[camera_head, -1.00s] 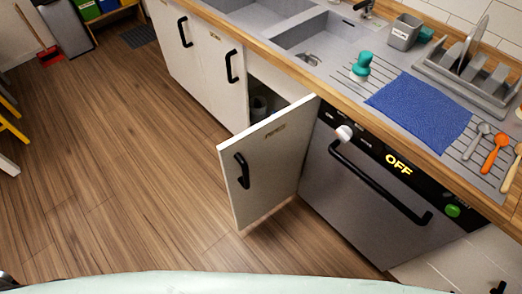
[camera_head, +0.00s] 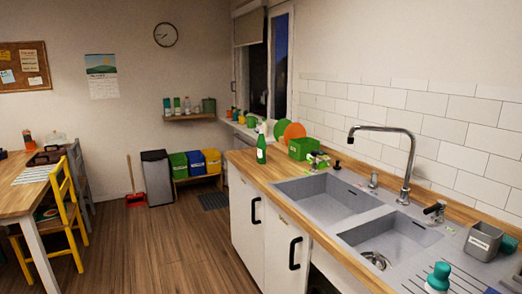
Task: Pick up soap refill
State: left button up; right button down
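I cannot pick out a soap refill for certain in the head view. A green bottle (camera_head: 261,149) with a pale label stands upright on the wooden counter left of the sink. Several small bottles (camera_head: 177,106) stand on a wall shelf at the back, too small to read. A dark opening (camera_head: 322,283) shows at the bottom edge under the sink, and its inside is mostly hidden. Neither of my grippers is in view.
The sink (camera_head: 385,240) and tall faucet (camera_head: 404,165) are on the right. White cupboard doors (camera_head: 262,235) with black handles line the counter front. A yellow chair (camera_head: 62,215) and table (camera_head: 22,195) stand left. The wooden floor (camera_head: 170,250) between is clear.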

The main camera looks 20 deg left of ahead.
aim_at(261, 144)
jog(key=j, duration=0.4)
jog(key=i+j+z, duration=0.1)
jog(key=j, duration=0.4)
jog(key=i+j, duration=0.2)
jog(key=j, duration=0.35)
jog(key=i+j+z, duration=0.15)
jog(key=j, duration=0.4)
jog(key=i+j+z, duration=0.1)
jog(key=j, duration=0.45)
jog(key=i+j, duration=0.15)
jog(key=j, duration=0.4)
jog(key=l+z, duration=0.05)
